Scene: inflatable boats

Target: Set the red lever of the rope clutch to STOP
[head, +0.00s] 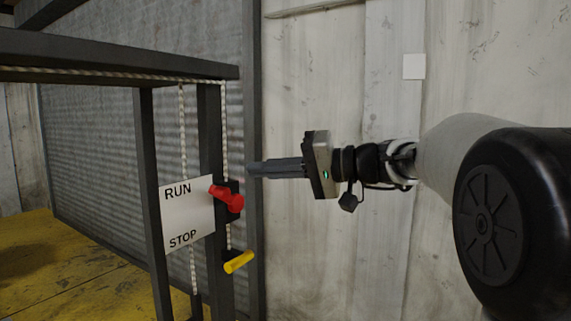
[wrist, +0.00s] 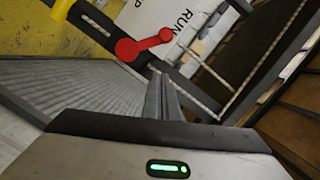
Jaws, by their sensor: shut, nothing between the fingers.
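The red lever (head: 226,197) is on the rope clutch (head: 235,187) at the right edge of a white sign (head: 187,219). Its arm slopes up and left, its end beside the word RUN; STOP is lower on the sign. In the wrist view the red lever (wrist: 145,44) lies beyond the fingertips. My gripper (head: 250,168) is shut and empty, pointing left, a little above and right of the lever in the head view. It also shows in the wrist view (wrist: 162,78). I see no contact with the lever.
A yellow handle (head: 239,262) sticks out below the red lever on the same post. Ropes (head: 183,130) run along the dark frame (head: 146,160). A corrugated panel (head: 150,140) stands behind. The pale wall (head: 330,240) is behind my arm.

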